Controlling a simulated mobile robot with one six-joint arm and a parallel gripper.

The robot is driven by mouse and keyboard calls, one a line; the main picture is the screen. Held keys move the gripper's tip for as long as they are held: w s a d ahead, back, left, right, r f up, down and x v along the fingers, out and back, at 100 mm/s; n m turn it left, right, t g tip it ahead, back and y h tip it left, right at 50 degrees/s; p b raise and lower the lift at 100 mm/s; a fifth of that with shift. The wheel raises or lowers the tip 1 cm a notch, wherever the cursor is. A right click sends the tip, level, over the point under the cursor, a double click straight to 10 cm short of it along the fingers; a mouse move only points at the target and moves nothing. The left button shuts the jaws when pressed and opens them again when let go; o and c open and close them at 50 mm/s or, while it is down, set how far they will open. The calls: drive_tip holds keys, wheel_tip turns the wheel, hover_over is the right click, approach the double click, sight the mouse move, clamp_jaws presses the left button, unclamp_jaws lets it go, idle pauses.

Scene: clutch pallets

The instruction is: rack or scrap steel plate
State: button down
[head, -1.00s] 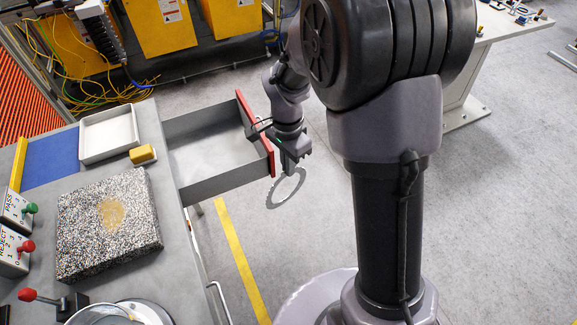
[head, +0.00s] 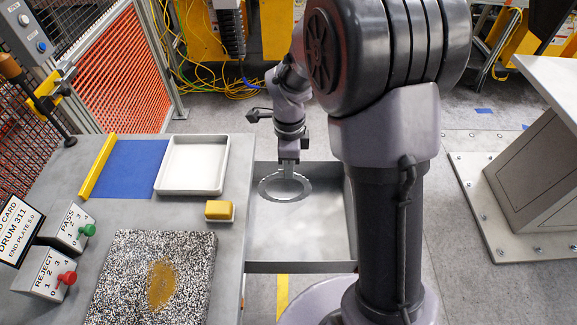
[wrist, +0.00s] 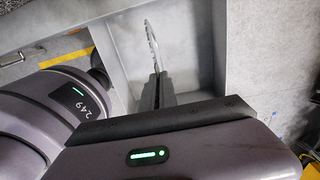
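The steel plate is a thin grey toothed ring (head: 264,190), seen over the inside of the grey open drawer (head: 303,266) at the table's right side. My gripper (head: 288,175) points down and is shut on the ring's far edge. In the wrist view the gripper fingers (wrist: 157,92) pinch the ring (wrist: 151,42), which shows nearly edge-on. I cannot tell how high the ring is above the drawer floor. My arm hides the drawer's right end in the head view.
On the table are a white tray (head: 163,188), blue mat (head: 125,170), yellow block (head: 219,210) and speckled slab (head: 125,262). PASS (head: 64,230) and REJECT (head: 42,275) counters stand at left, beside a card reading DRUM 311, END PLATE 5.0. A grey pedestal (head: 540,170) stands at right.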

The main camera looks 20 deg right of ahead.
drive_tip(key=f+b, duration=0.1)
drive_tip(key=f, duration=0.1)
drive_tip(key=f+b, duration=0.1)
drive_tip(key=f, duration=0.1)
drive_tip(key=f+b, duration=0.1)
drive_tip(key=b, duration=0.1)
drive_tip(key=shift+s+f, duration=0.25)
drive_tip(key=shift+f, duration=0.15)
drive_tip(key=shift+r, duration=0.1)
drive_tip(key=c, duration=1.6)
unclamp_jaws()
drive_tip(key=r+p, duration=0.2)
drive_tip(key=r, duration=0.3)
drive_tip(key=r+p, duration=0.2)
drive_tip(key=r, duration=0.4)
drive_tip(key=r+p, duration=0.2)
drive_tip(key=r, duration=0.4)
drive_tip(key=shift+w+d+r, duration=0.1)
drive_tip(key=shift+w+r, duration=0.1)
drive_tip(key=shift+w, duration=0.2)
